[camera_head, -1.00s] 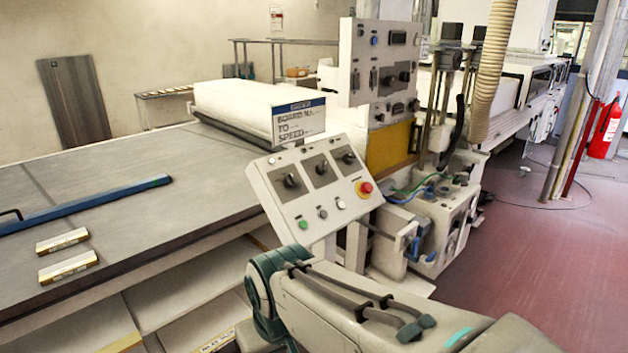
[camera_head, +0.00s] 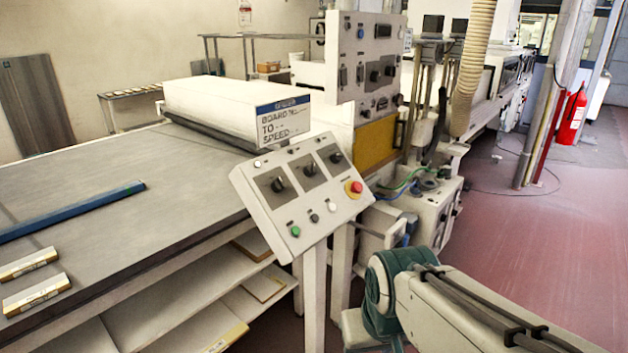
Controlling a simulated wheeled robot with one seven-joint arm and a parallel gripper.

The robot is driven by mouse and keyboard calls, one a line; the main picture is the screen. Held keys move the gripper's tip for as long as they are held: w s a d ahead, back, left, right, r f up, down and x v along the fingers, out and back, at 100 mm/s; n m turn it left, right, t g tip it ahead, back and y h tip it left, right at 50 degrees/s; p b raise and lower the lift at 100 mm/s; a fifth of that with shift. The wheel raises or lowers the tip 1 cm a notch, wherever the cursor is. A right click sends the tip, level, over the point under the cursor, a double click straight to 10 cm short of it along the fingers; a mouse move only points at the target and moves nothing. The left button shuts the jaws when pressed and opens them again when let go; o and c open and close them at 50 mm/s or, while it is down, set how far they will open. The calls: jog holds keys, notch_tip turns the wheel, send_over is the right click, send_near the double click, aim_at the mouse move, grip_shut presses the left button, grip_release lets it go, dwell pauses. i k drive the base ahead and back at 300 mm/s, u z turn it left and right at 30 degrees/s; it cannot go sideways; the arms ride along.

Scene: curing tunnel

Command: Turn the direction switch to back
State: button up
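A tilted pale control panel (camera_head: 262,213) stands on posts in the middle of the view, at the table's right edge. It carries three black rotary switches in a row: a left one (camera_head: 279,184), a middle one (camera_head: 308,169) and a right one (camera_head: 335,156). Their labels are too small to read, so I cannot tell which is the direction switch or how it is set. Below them are a green button (camera_head: 295,231), a dark one, a white one and a red emergency stop (camera_head: 354,187) on yellow. My arm shows at the lower right, apart from the panel. My gripper is out of view.
A grey-topped table (camera_head: 100,220) with a blue bar (camera_head: 75,210) and two small boxes fills the left. A taller upright panel (camera_head: 368,70) with more knobs stands behind. Red floor (camera_head: 520,250) is open at the right. A fire extinguisher (camera_head: 571,116) hangs at the far right.

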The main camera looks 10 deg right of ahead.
aim_at(309, 171)
jog(key=k, duration=0.55)
jog(key=z, duration=1.05)
jog(key=i, duration=1.55)
jog(key=u, duration=0.75)
